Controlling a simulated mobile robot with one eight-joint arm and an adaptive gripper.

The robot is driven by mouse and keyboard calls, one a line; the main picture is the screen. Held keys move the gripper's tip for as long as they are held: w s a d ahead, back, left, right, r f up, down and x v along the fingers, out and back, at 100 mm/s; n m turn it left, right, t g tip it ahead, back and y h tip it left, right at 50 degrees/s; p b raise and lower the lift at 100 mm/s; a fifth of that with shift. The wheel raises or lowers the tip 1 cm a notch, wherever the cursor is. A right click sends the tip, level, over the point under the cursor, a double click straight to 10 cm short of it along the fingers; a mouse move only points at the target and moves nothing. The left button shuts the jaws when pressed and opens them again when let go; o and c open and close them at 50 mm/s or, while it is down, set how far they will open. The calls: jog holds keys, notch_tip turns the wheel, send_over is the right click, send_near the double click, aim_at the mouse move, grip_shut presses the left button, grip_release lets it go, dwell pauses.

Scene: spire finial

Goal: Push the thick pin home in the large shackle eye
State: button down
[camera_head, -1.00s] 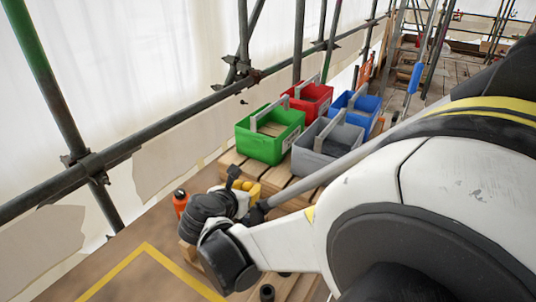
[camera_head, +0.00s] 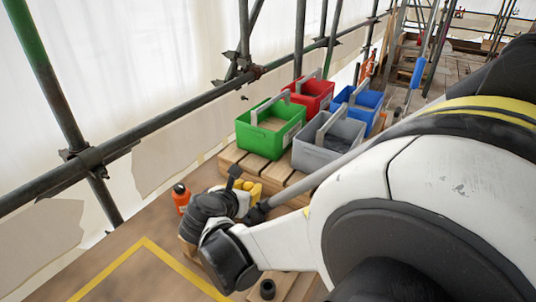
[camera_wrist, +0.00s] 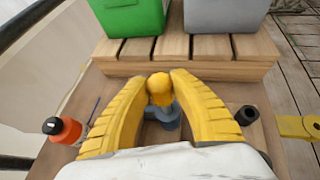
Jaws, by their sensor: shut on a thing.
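In the wrist view my gripper (camera_wrist: 161,78) has its two ribbed yellow fingers closed on a rounded yellow knob (camera_wrist: 160,90), which looks like the head of the thick pin. A blue-grey metal piece (camera_wrist: 168,116) shows just beyond and below the knob; it may be the shackle eye. I cannot tell how deep the pin sits, as the fingers and knob cover the joint. In the head view the yellow fingers (camera_head: 249,188) show small behind my wrist, and pin and shackle are hidden there.
A wooden pallet bench carries green (camera_head: 270,128), red (camera_head: 311,93), blue (camera_head: 361,106) and grey (camera_head: 328,142) boxes. An orange bottle (camera_wrist: 64,130) stands left of my gripper. A black cylinder (camera_wrist: 246,116) and a yellow bracket (camera_wrist: 297,127) are at right. Scaffold tubes (camera_head: 100,155) run along the left.

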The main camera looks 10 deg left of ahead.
jog(key=shift+f+b, duration=0.5)
jog(key=shift+f, duration=1.8)
jog(key=c, duration=1.1)
grip_release()
jog(key=v, duration=1.2)
jog(key=shift+a, duration=0.1)
